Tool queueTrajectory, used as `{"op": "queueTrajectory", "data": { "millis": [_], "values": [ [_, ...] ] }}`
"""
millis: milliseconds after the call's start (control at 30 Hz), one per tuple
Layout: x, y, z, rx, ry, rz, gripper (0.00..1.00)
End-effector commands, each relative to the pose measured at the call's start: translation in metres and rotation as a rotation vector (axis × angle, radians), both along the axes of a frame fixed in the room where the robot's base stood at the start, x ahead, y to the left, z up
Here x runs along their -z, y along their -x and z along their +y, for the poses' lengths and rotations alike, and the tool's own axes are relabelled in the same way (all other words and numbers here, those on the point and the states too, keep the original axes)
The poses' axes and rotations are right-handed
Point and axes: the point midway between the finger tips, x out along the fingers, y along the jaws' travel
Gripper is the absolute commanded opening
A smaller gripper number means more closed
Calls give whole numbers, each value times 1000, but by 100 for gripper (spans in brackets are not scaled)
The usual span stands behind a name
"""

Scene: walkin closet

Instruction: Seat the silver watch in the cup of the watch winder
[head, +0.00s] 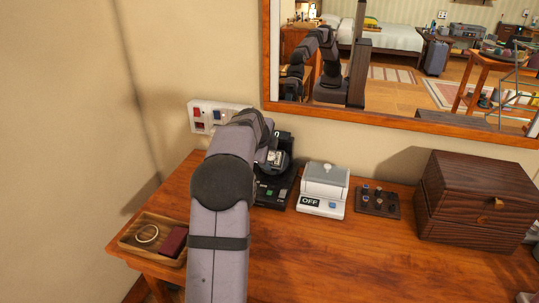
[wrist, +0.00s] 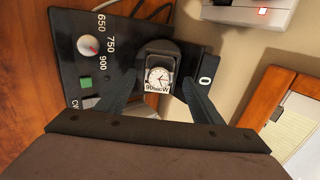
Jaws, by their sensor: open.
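The silver watch (wrist: 158,76) has a white round dial and shows face-on in the wrist view. It is in the dark rounded cup (wrist: 168,47) of the black watch winder (wrist: 72,50). How deep it sits is hard to tell. My gripper (wrist: 160,80) is open, with one finger on each side of the watch. I cannot tell whether the fingers touch it. In the head view the watch (head: 277,157) and the winder (head: 281,191) are behind my arm, which partly hides the winder and most of the gripper.
Right of the winder stand a white box with an OFF label (head: 323,190), a dark tray with small items (head: 378,212) and a dark wooden chest (head: 470,205). A wooden tray (head: 135,242) is at the left. A mirror hangs behind. The front right of the table is clear.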

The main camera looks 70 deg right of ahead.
Motion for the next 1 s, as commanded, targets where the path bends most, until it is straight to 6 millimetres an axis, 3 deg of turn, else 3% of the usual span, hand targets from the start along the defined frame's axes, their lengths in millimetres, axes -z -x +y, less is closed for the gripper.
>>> {"op": "queueTrajectory", "data": {
  "millis": [500, 1000],
  "values": [
    [-46, 0, 38, -1, 3, -1, 61],
    [-49, 0, 40, -1, 2, -1, 61]
  ]
}}
